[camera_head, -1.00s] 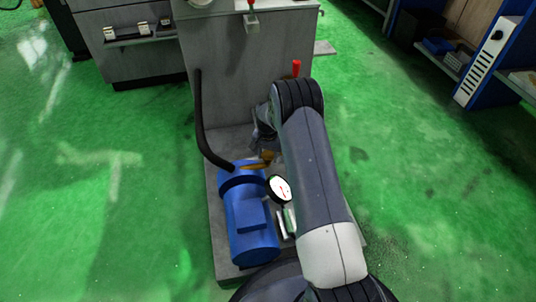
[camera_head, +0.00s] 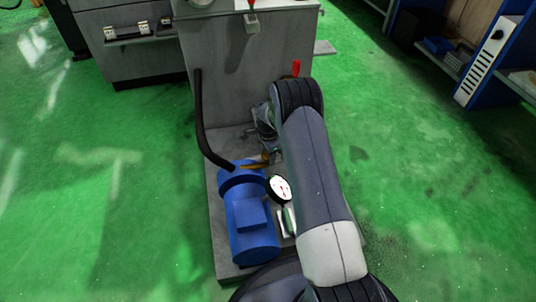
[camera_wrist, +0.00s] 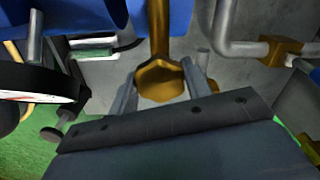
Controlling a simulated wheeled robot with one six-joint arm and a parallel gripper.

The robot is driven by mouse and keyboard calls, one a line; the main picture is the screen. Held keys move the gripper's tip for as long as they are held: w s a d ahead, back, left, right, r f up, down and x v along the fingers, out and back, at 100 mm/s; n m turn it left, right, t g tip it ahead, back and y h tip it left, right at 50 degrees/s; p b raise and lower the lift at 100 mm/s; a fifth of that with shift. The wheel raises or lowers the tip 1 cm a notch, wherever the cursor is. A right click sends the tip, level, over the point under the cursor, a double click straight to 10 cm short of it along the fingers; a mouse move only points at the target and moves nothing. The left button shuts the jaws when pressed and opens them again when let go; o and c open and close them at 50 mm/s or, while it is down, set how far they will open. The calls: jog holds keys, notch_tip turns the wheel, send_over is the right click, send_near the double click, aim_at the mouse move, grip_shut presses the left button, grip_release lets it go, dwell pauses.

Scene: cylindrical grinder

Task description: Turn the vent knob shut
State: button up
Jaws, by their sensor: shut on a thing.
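A brass knob with a flat, angular head (camera_wrist: 161,78) on a brass stem shows at the top middle of the wrist view. I take it to be the vent knob. My gripper (camera_wrist: 160,88) has a grey finger on each side of the knob's head and is shut on it. In the head view my gripper (camera_head: 268,150) is small and partly hidden behind my arm, close to a brass fitting (camera_head: 252,165) beside the blue motor. The knob itself is not clear there.
A blue motor (camera_head: 252,220) stands on the grey base plate (camera_head: 213,225). A white dial gauge (camera_head: 281,188) sits right of it. A black hose (camera_head: 199,115) runs up the grey tank (camera_head: 228,70). In the wrist view, a pipe with a brass fitting (camera_wrist: 281,48) lies to the right.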

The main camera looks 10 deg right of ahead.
jog(key=shift+m, duration=0.3)
jog(key=o, duration=1)
notch_tip(320, 180, up, 11)
jog(key=p, duration=0.3)
jog(key=shift+p, duration=0.35)
jog(key=shift+f, duration=0.15)
notch_tip(320, 180, down, 11)
jog(key=b, duration=0.3)
jog(key=shift+b, duration=0.35)
jog(key=shift+r, duration=0.2)
